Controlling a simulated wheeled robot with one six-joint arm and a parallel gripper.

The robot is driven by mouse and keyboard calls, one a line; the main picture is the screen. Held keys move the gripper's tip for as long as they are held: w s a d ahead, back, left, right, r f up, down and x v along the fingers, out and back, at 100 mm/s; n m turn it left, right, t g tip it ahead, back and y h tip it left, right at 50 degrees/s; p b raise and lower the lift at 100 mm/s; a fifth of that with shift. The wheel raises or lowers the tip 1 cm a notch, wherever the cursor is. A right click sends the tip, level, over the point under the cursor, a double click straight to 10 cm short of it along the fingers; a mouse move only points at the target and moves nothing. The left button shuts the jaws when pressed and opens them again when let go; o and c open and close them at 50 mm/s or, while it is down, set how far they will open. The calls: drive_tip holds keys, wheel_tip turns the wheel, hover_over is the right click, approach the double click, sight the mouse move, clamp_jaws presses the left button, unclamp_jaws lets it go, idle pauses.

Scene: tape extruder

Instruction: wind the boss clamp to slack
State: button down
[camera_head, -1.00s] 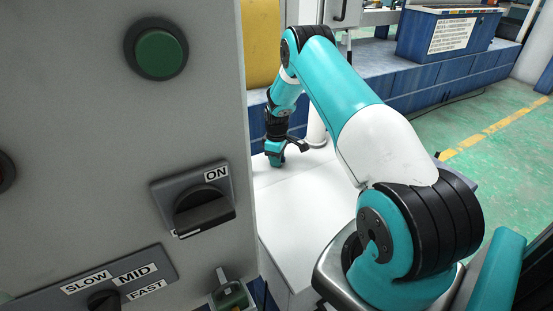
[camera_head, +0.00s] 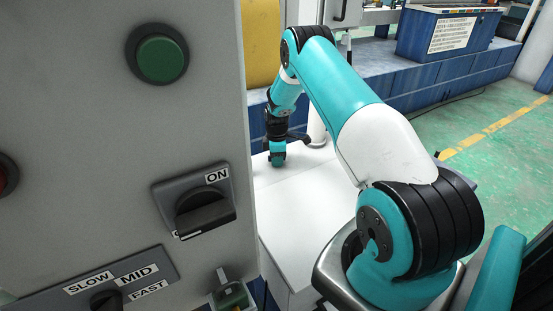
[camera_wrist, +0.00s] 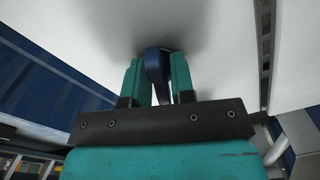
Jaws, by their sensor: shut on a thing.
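In the wrist view, my gripper (camera_wrist: 157,75) is shut on a dark blue handle, the boss clamp (camera_wrist: 157,68), with one teal finger on each side of it. The clamp's upper end meets a white surface. In the head view, my gripper (camera_head: 277,159) is small and points down at the white surface beyond the grey panel. The clamp cannot be made out there.
A grey control panel (camera_head: 90,150) with a green button (camera_head: 161,55) and an ON switch (camera_head: 203,209) stands close on the left. A white top (camera_head: 300,195) lies under my arm. A white post (camera_head: 316,120) stands just right of my gripper.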

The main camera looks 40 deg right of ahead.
drive_tip(key=shift+n, duration=0.3)
drive_tip(key=shift+n, duration=1.4)
drive_tip(key=c, duration=1.1)
unclamp_jaws()
drive_tip(key=shift+n, duration=0.3)
drive_tip(key=shift+o, duration=0.2)
drive_tip(key=shift+r, duration=0.1)
drive_tip(key=shift+r+p, duration=3)
drive_tip(key=shift+r, duration=1)
